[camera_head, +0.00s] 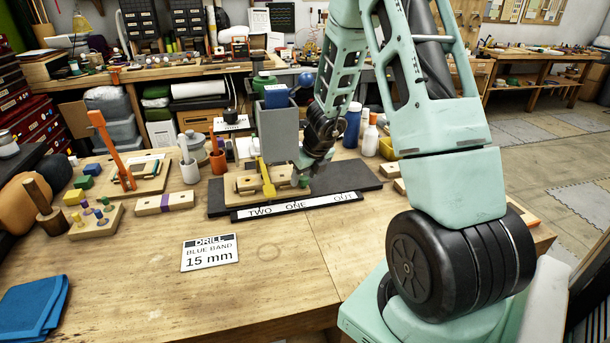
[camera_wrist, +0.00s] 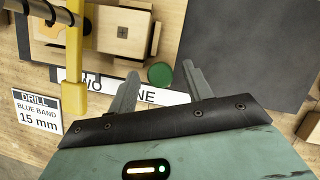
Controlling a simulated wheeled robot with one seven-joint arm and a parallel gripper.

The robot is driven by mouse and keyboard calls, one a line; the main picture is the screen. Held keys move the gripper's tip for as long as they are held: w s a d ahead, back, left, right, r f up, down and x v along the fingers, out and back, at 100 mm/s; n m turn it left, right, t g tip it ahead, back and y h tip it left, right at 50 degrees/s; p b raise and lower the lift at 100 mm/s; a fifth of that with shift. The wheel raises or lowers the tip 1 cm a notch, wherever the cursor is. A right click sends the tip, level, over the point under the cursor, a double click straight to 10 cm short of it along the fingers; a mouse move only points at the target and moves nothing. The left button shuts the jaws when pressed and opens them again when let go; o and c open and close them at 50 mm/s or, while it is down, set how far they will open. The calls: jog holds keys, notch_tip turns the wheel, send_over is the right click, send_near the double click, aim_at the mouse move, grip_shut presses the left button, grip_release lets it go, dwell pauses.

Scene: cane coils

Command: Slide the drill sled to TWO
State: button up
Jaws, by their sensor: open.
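The drill sled (camera_head: 245,186) is a pale wooden carriage on a dark base (camera_head: 358,184). A label strip (camera_head: 318,204) along its front reads TWO, ONE, OUT from left to right. The sled stands behind the TWO and ONE end. A yellow bar (camera_head: 266,178) crosses it; the bar also shows in the wrist view (camera_wrist: 77,60). A green round knob (camera_wrist: 160,74) is at the sled's right end. My gripper (camera_head: 306,168) is open above the knob. In the wrist view, my fingertips (camera_wrist: 160,78) lie on either side of the knob, with visible gaps.
A grey box (camera_head: 278,130) stands behind the sled. A blue bottle (camera_head: 352,126) and white bottles (camera_head: 370,138) stand to the right. A card (camera_head: 210,252) reads DRILL, BLUE BAND, 15 mm. A wooden block with a purple band (camera_head: 165,202) lies left. The front table is mostly clear.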

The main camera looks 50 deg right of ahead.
jog(key=p+v, duration=0.4)
jog(key=v, duration=0.3)
jog(key=shift+r, duration=0.25)
jog(key=shift+s, duration=0.1)
